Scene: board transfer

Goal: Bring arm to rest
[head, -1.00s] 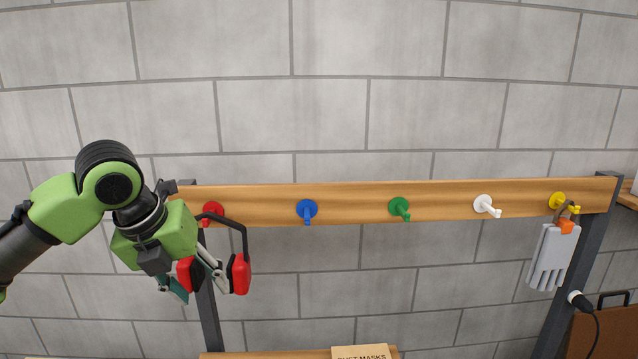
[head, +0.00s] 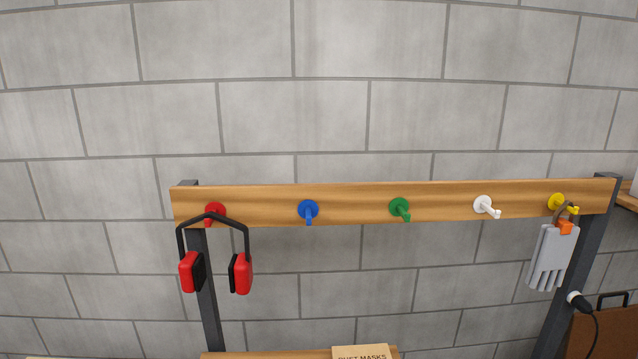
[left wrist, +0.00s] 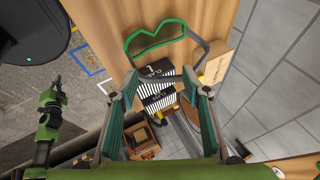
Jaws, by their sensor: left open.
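The red and black earmuffs (head: 241,273) hang by their black band from the red peg (head: 216,209) at the left end of the wooden peg board (head: 355,207) in the head view. My left gripper (left wrist: 160,77) shows only in the left wrist view. Its two fingers are apart with nothing between them, above a wooden surface and the floor. No arm is in the head view.
The blue (head: 308,210), green (head: 400,208) and white (head: 484,206) pegs are empty. Grey gloves (head: 552,256) hang at the yellow peg (head: 558,202). A dust masks box (head: 362,353) stands below. Green-rimmed goggles (left wrist: 156,36) lie on the wooden surface in the left wrist view.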

